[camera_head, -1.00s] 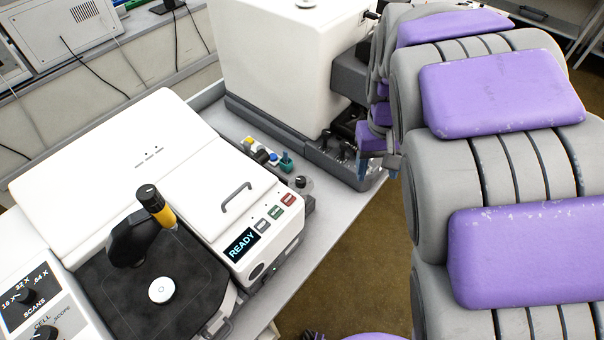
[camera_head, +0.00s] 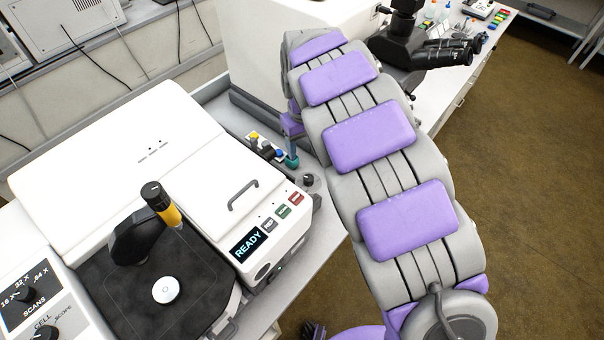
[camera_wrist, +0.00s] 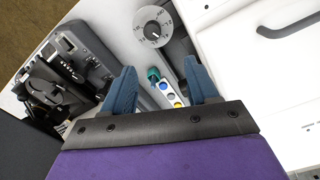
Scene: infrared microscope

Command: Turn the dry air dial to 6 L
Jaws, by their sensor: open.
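The dial (camera_wrist: 153,27) shows in the wrist view as a round light-grey plate with dark marks around its rim and a dark knob in the middle. Its numbers are too small to read surely. In the head view it is a small dark knob (camera_head: 308,179) beside the white instrument. My gripper (camera_wrist: 159,67) is open, with its two blue fingers apart and nothing between them. The dial lies beyond the fingertips, apart from them.
A strip of coloured knobs (camera_wrist: 172,94) with a teal fitting (camera_wrist: 153,75) lies below the gap between my fingers. The white instrument (camera_head: 213,170) with a READY screen stands left of the dial. A microscope (camera_head: 415,50) stands behind my arm.

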